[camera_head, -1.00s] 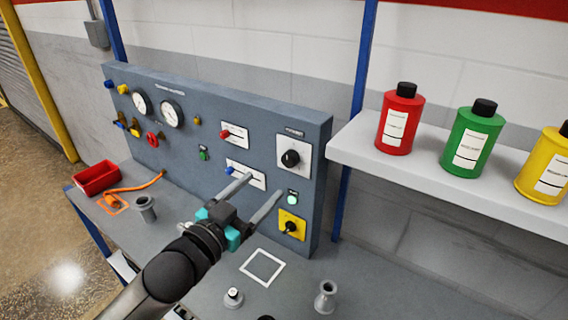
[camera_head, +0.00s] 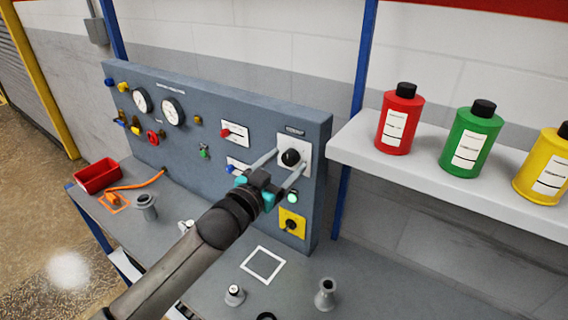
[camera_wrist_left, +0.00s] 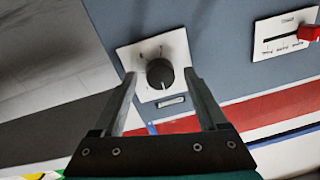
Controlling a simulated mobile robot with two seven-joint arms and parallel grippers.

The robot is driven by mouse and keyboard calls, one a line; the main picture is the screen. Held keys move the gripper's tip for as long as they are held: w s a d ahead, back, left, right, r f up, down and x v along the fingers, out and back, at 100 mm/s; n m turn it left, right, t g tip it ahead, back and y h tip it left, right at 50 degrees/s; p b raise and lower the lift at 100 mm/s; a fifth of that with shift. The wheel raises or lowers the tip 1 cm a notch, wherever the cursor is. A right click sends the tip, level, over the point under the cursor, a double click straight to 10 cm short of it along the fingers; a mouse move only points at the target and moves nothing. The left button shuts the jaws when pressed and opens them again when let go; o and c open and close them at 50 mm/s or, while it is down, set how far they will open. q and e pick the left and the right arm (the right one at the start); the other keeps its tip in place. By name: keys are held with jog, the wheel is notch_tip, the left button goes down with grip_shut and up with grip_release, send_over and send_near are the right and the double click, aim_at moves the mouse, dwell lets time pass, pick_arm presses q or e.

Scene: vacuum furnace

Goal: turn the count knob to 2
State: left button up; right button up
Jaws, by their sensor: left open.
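The count knob (camera_head: 290,157) is a round black knob on a white plate at the upper right of the grey panel. It also shows in the left wrist view (camera_wrist_left: 160,74), with a pale pointer line on its face. My left gripper (camera_head: 289,160) is open in front of the plate, its two long fingers reaching toward either side of the knob. In the left wrist view the knob lies between and just beyond the fingertips (camera_wrist_left: 160,80). I cannot tell whether either finger touches it. The plate's number marks are too small to read. My right gripper is not in view.
A yellow plate with a black switch (camera_head: 291,224) and a lit green button (camera_head: 292,197) sit below the knob. A red slider (camera_head: 226,132) is to its left. A shelf (camera_head: 440,178) with red, green and yellow bottles juts out at right.

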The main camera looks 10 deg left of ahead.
pick_arm(q)
jog(key=shift+c, duration=0.2)
grip_shut()
dwell(0.4)
